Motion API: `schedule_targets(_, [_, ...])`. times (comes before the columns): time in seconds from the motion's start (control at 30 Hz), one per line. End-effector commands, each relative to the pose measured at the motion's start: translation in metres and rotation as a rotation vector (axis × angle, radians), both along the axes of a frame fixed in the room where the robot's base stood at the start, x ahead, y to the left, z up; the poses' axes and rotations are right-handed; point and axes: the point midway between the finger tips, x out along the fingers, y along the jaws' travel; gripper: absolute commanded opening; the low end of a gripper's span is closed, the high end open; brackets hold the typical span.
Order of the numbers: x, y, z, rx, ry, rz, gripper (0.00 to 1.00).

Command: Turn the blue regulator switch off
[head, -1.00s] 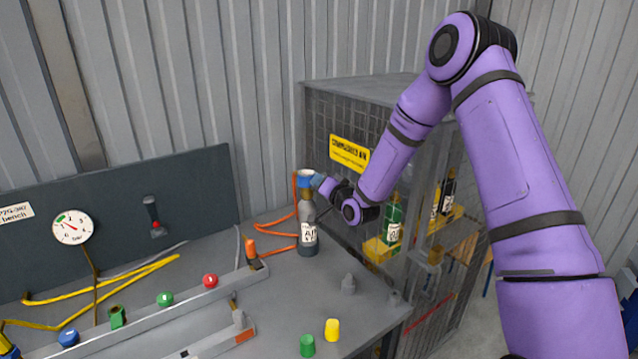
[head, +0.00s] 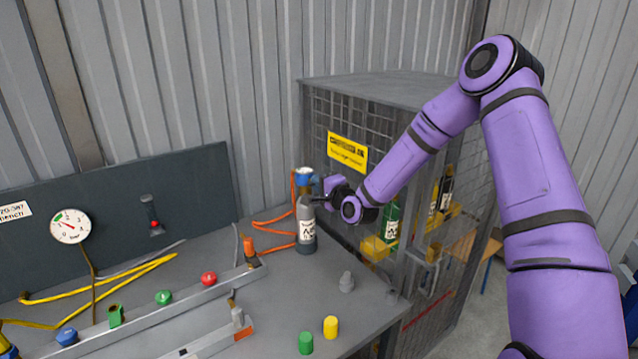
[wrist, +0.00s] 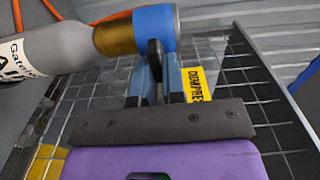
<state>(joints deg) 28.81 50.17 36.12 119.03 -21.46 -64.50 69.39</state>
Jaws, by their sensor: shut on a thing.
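A grey bottle (head: 306,232) stands upright near the bench's back right corner. It carries a blue regulator (head: 304,175) on top, seen in the wrist view as a blue collar (wrist: 155,25) beside a brass-coloured neck (wrist: 116,36). A small black lever (wrist: 154,47) sticks out from the blue part. My gripper (head: 319,184) is on the regulator's right side. In the wrist view, its fingers (wrist: 155,72) are shut on the black lever. The lever's on or off marking cannot be read.
A wire-mesh cage (head: 400,90) with a yellow sign (head: 347,152) stands close behind my gripper on the right. An orange hose (head: 275,222) runs behind the bottle. Green (head: 305,343) and yellow (head: 330,327) caps stand on the front of the bench (head: 275,300).

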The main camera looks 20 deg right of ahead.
Motion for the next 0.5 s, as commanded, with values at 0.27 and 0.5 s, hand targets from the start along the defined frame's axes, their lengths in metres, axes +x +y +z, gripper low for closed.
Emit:
schedule_targets(0.27, [0.0, -0.0001, -0.0007, 0.04, 0.013, 0.0, 0.0])
schedule_targets(0.5, [-0.0001, 0.0002, -0.0007, 0.041, 0.013, 0.0, 0.0])
